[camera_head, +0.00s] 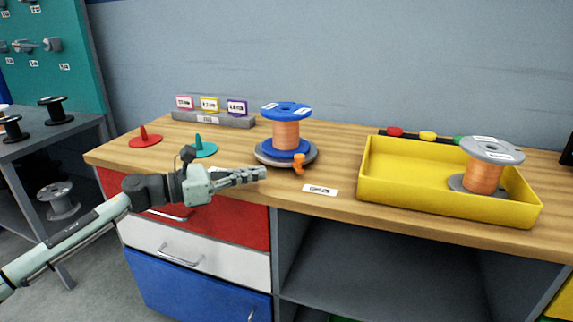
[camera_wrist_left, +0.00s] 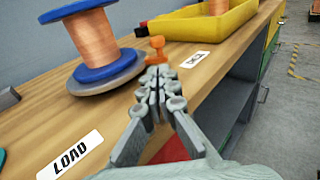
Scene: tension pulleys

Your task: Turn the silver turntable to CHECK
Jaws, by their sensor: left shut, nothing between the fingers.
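The silver turntable (camera_head: 267,160) sits on the wooden bench under a spool of copper wire with blue flanges (camera_head: 286,134). Its grey rim (camera_wrist_left: 108,86) also shows in the left wrist view. An orange knob (camera_head: 299,164) stands at its front right edge, near the white label (camera_head: 320,190). That label (camera_wrist_left: 195,59) is hard to read; the other label (camera_wrist_left: 70,156) reads LOAD and is hidden in the head view. My left gripper (camera_head: 263,173) is shut and empty, left of the knob in the head view. In the wrist view the knob (camera_wrist_left: 157,45) appears just beyond the fingertips; contact is unclear.
A yellow tray (camera_head: 440,203) with a grey-flanged copper spool (camera_head: 484,175) stands at right. Red (camera_head: 145,138) and teal (camera_head: 203,148) spindle discs lie at left, before a rack of labelled cards (camera_head: 212,116). Bench space around the label is clear.

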